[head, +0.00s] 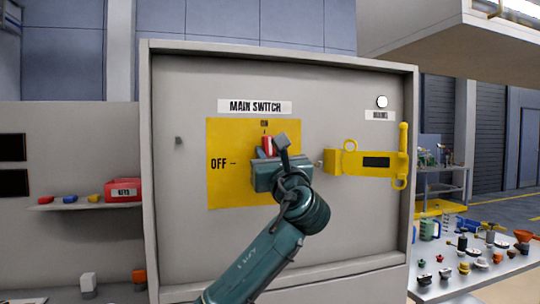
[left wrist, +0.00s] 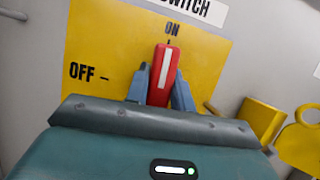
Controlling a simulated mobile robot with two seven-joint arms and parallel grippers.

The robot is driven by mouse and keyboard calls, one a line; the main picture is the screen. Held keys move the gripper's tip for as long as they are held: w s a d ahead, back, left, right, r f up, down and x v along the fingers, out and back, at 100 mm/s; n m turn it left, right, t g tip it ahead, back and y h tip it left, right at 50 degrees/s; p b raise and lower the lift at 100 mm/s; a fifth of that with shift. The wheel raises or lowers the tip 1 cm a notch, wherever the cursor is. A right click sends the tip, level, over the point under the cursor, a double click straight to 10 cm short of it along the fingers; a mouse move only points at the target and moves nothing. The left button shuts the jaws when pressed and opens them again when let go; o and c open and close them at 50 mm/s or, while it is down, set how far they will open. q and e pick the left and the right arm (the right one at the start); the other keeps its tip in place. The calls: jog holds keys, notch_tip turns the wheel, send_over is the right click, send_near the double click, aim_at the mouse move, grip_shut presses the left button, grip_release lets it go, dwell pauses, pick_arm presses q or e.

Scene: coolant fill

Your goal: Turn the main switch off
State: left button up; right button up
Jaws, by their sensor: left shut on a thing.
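The main switch has a red handle (head: 268,146) with a white stripe, on a yellow plate (head: 226,188) marked ON at the top and OFF at the left. In the left wrist view the red handle (left wrist: 166,66) points up at the ON mark. My left gripper (head: 272,153) is at the switch, its grey fingers on both sides of the handle, shut on it. In the left wrist view the fingers of my left gripper (left wrist: 161,92) hide the handle's lower sides. The gripper body covers the switch's base. My right gripper is not in view.
A yellow bracket with rings (head: 343,163) is on the panel (head: 182,90) to the right. A white round lamp (head: 382,102) is above it. A red KEYS box (head: 123,184) stands on a shelf at the left. A table (head: 431,270) with many small items is at the right.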

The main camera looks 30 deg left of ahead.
pick_arm(q)
jog(key=n+g, duration=0.1)
jog(key=n, duration=0.1)
jog(key=n+y, duration=0.1)
jog(key=n, duration=0.1)
jog(key=n+g, duration=0.1)
jog(key=shift+s+a+f+n+g, duration=0.2)
jog(key=shift+s+n+g, duration=0.1)
jog(key=shift+n, duration=0.1)
jog(key=n+g, duration=0.1)
jog(key=n, duration=0.2)
jog(key=n+g, duration=0.2)
jog(key=n, duration=0.2)
jog(key=f+n+g, duration=0.1)
jog(key=n+g, duration=0.1)
jog(key=n, duration=0.2)
jog(key=shift+s+a, duration=0.35)
jog(key=shift+s, duration=0.05)
jog(key=shift+a+f+n+g+h+p, duration=0.1)
jog(key=shift+f+n+g+h+p, duration=0.1)
jog(key=shift+n, duration=0.55)
jog(key=shift+d+f+n+g+h+p, duration=0.1)
jog(key=shift+n+h+p, duration=0.15)
jog(key=shift+n, duration=0.45)
jog(key=shift+a+f+n+g+h+p, duration=0.1)
jog(key=shift+n+h+p, duration=0.1)
jog(key=shift+n, duration=0.55)
jog(key=o, duration=1)
